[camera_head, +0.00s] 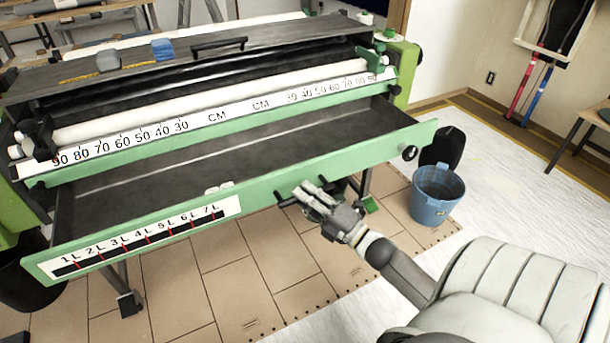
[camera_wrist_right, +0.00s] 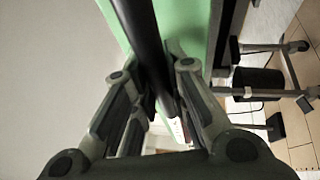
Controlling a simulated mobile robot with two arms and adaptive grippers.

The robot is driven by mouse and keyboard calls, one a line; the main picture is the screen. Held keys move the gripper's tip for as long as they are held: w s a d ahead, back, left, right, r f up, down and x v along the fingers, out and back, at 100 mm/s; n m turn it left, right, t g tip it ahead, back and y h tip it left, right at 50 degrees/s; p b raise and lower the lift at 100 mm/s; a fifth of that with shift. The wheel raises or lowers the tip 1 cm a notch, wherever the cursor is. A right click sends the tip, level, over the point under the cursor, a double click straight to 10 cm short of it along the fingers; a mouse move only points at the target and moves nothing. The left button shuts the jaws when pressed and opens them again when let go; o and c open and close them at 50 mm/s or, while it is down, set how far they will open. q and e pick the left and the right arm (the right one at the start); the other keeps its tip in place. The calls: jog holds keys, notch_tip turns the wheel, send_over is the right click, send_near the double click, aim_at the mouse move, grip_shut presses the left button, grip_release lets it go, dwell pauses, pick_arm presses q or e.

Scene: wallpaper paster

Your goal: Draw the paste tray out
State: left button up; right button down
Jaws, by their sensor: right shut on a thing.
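The paste tray (camera_head: 290,152) is a long dark trough with a green front panel, and it stands out from the front of the wallpaper paster (camera_head: 215,100). The panel has a litre scale (camera_head: 140,240) at its left end. My right gripper (camera_head: 308,195) is at the black bar handle (camera_head: 285,199) on the panel, right of its middle. In the right wrist view the dark handle (camera_wrist_right: 143,40) passes between the two fingers (camera_wrist_right: 160,105), which are shut on it, with the green panel (camera_wrist_right: 190,30) behind. My left gripper is out of view.
A blue bucket (camera_head: 436,197) stands on the floor right of the machine. A dark bin (camera_head: 30,278) stands at the lower left. A wooden stool (camera_head: 580,125) is at the right edge. Tiled floor in front of the tray is clear.

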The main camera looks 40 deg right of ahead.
jog(key=shift+f, duration=0.1)
jog(key=c, duration=1.4)
grip_release()
jog(key=shift+s, duration=0.2)
jog(key=v, duration=1.1)
jog(key=shift+s+f, duration=0.1)
jog(key=shift+s, duration=0.25)
